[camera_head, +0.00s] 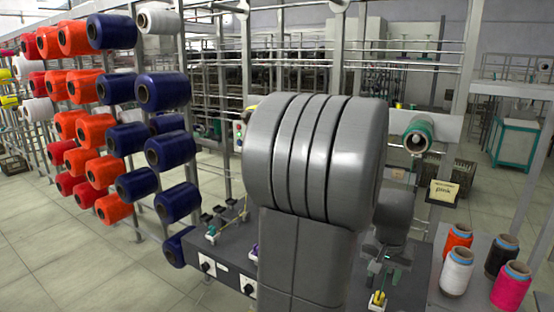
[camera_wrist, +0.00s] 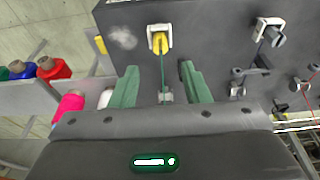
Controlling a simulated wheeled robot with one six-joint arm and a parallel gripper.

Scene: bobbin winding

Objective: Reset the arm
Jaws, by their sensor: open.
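My gripper (camera_wrist: 160,85) is open in the wrist view, with its two green fingers spread apart. I see nothing held between them. It is over the dark grey winding machine (camera_wrist: 210,30). A yellow piece (camera_wrist: 160,43) in a pale holder sits on the machine beyond the fingertips. A thin green thread runs from it down between the fingers. In the head view my own grey arm fills the middle and hides much of the machine (camera_head: 235,262). I cannot make out the fingers there.
A rack of orange, navy (camera_head: 162,92) and white yarn cones stands at the left. A shelf at the right holds several cones, including a pink one (camera_head: 511,286) and a white one (camera_head: 456,272).

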